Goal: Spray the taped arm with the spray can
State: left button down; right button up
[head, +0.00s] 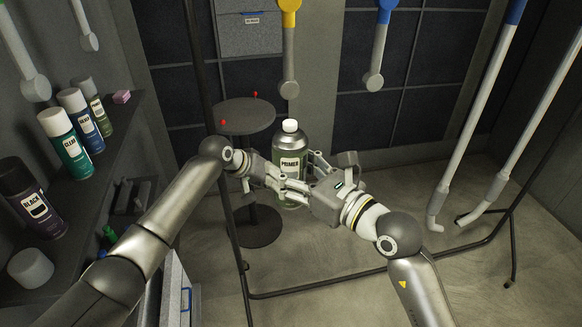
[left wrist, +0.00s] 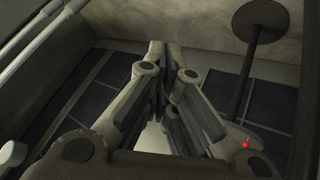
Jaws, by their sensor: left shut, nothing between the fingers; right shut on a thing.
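The spray can (head: 291,142), labelled PRIMER with a white cap on top, is upright in the middle of the head view. My right gripper (head: 297,185) is shut on it from the right, and the fingers cover part of its lower body. My left gripper (head: 284,183) is shut and empty close to the can's left side; I cannot tell if it touches. Its closed fingers also show in the left wrist view (left wrist: 165,50). Arm pieces hang from above: one with a yellow top (head: 290,60) behind the can, and one with a blue top (head: 379,55) to its right. I cannot tell which is the taped arm.
Several cans, including CLEAR (head: 68,146) and BLACK (head: 32,203), stand on the left shelf (head: 130,120). A round stool (head: 245,115) is behind my left gripper. A dark rack frame (head: 370,278) crosses the floor. Long blue-topped pieces (head: 476,110) hang at right.

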pick_arm(q)
jog(key=s+d+r+m, duration=0.2)
jog(key=d+r, duration=0.1)
jog(key=r, duration=0.9)
jog(key=s+d+r+m, duration=0.2)
jog(key=r, duration=1.1)
jog(key=s+r+m+g+y, duration=0.2)
jog(key=s+r+m, duration=0.1)
jog(key=s+r, duration=1.05)
jog(key=shift+t, duration=0.3)
jog(key=shift+w+f, duration=0.15)
jog(key=shift+f, duration=1.25)
jog(key=shift+w+f, duration=0.1)
jog(key=shift+f, duration=1.3)
jog(key=shift+f+h, duration=0.2)
jog(key=shift+h, duration=0.1)
